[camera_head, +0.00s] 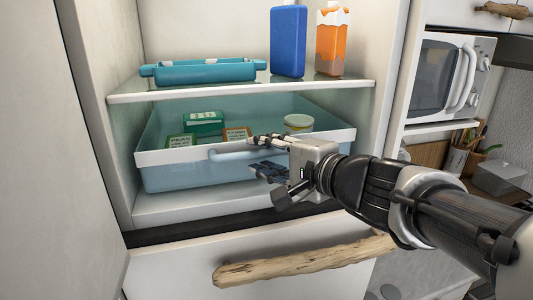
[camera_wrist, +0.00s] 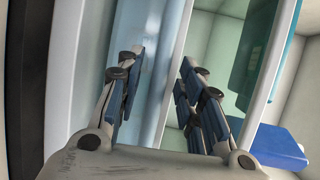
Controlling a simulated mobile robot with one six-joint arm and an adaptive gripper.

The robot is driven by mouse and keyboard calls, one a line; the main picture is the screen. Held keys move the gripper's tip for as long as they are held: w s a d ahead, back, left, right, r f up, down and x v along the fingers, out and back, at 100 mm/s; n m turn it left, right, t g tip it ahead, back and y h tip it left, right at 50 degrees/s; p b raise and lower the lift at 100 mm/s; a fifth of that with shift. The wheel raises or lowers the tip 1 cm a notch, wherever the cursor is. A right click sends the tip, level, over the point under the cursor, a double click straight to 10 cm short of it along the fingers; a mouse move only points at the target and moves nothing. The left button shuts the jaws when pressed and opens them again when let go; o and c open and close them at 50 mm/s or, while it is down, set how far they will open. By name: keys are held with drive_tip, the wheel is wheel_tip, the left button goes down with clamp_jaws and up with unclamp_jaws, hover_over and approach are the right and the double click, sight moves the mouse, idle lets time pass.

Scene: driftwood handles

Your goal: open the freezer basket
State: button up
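The freezer basket (camera_head: 180,178) is a translucent blue bin with a white rim, on a low shelf of the open compartment. It has a pale blue bar handle (camera_head: 232,154) on its front. My gripper (camera_head: 260,157) is at the right part of the handle, with one finger above and one below its level. The fingers are apart. In the wrist view my gripper (camera_wrist: 160,82) is open, with the basket's front and white rim (camera_wrist: 177,60) showing between and beyond the fingers. Whether the fingers touch the handle cannot be told.
Green and brown boxes (camera_head: 203,122) and a lidded tub (camera_head: 298,122) lie in the basket. A shelf (camera_head: 240,90) above holds a teal tray (camera_head: 205,71), a blue bottle (camera_head: 287,42) and an orange carton (camera_head: 331,42). A driftwood handle (camera_head: 300,262) sticks out below.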

clamp_jaws()
idle(0.6)
